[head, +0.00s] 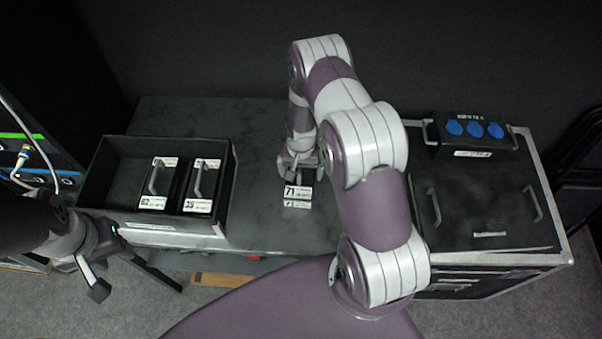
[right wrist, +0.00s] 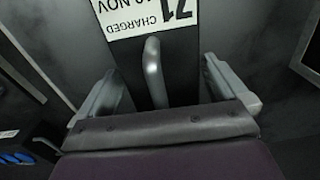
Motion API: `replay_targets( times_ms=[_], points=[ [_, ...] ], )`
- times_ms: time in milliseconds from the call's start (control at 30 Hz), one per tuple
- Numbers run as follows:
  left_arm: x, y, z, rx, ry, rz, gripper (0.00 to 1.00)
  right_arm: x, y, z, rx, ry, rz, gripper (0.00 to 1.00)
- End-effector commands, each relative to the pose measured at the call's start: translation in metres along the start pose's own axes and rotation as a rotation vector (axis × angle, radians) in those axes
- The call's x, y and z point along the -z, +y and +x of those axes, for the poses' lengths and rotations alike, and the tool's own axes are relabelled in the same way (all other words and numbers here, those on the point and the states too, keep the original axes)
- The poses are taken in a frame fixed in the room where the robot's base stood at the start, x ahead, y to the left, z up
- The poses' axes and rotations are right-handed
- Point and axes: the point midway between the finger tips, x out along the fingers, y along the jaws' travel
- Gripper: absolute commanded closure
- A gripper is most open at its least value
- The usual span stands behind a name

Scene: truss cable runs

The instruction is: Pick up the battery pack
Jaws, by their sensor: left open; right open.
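A dark battery pack with a white label reading 71 (head: 297,193) stands on the grey table, partly hidden under my right gripper (head: 299,163). In the right wrist view the pack (right wrist: 181,60) has a grey handle (right wrist: 153,68) and a label reading "71 CHARGED". My right gripper's two fingers (right wrist: 162,72) are open, one on each side of the handle, with gaps between them and it. My left gripper (head: 130,278) is open and empty at the lower left, in front of the table.
A black open box (head: 110,180) on the table's left holds two packs with handles, labelled 62 (head: 155,183) and probably 39 (head: 201,185). A black case (head: 485,215) at right carries a unit with blue sockets (head: 470,135). Bare table (head: 255,130) lies between box and right gripper.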

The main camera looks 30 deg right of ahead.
Motion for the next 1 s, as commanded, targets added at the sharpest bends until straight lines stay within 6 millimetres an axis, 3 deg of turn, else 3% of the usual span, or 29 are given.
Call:
replay_targets(
  times_ms=[267, 567, 1000],
  points=[
    [0.0, 0.0, -0.001, 0.0, -0.001, 0.0, 0.57, 0.0, 0.0, 0.008, 0.0, 0.001, -0.001, 0.0],
    [0.0, 0.0, -0.001, 0.0, -0.001, 0.0, 0.57, 0.0, 0.0, 0.008, 0.0, 0.001, -0.001, 0.93],
    [-0.001, 0.0, 0.004, 0.0, -0.001, 0.0, 0.57, 0.002, -0.001, -0.004, 0.002, 0.006, -0.001, 0.93]
  ],
)
